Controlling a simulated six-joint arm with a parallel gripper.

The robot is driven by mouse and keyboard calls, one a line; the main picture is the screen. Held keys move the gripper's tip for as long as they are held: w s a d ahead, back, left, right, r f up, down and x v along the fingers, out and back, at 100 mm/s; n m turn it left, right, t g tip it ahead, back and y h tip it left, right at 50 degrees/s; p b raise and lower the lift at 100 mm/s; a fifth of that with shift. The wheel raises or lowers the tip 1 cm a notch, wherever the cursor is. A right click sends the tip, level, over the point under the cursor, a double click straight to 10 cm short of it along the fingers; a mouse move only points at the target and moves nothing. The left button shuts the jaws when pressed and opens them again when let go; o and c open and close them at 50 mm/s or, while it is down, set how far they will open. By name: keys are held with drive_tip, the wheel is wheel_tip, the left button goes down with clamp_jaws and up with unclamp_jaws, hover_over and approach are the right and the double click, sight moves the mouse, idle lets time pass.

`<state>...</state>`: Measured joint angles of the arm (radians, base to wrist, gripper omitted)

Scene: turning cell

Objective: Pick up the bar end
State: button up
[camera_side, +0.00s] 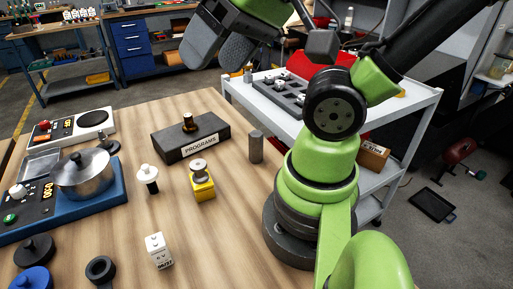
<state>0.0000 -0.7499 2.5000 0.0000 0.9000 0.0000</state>
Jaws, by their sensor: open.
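A plain grey upright cylinder, which looks like the bar end (256,147), stands on the wooden table right of the black PROGRAMS block. My gripper (217,52) is at the top of the view, high above the table, up and left of the cylinder in the picture. It is open, its dark-padded fingers apart, with nothing visible between them. The cylinder stands apart from it and is fully in view.
The black PROGRAMS block (190,138) and a yellow block with a round metal top (201,182) stand near the cylinder. A pot (84,175), white knob piece (148,178), white cube (158,250) and black ring (101,269) stand further left. A grey cart (393,106) is behind my arm.

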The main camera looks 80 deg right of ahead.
drive_tip(key=w+d+f+m+g+h, duration=0.2)
drive_tip(key=w+d+f, duration=0.1)
drive_tip(key=w+d, duration=0.15)
drive_tip(key=m+g, duration=0.3)
drive_tip(key=g, duration=0.2)
hover_over(256, 133)
wheel_tip(256, 133, down, 14)
drive_tip(key=shift+a, duration=0.1)
wheel_tip(256, 133, down, 4)
drive_tip(key=shift+s, duration=0.15)
drive_tip(key=shift+f, duration=3.3)
clamp_jaws()
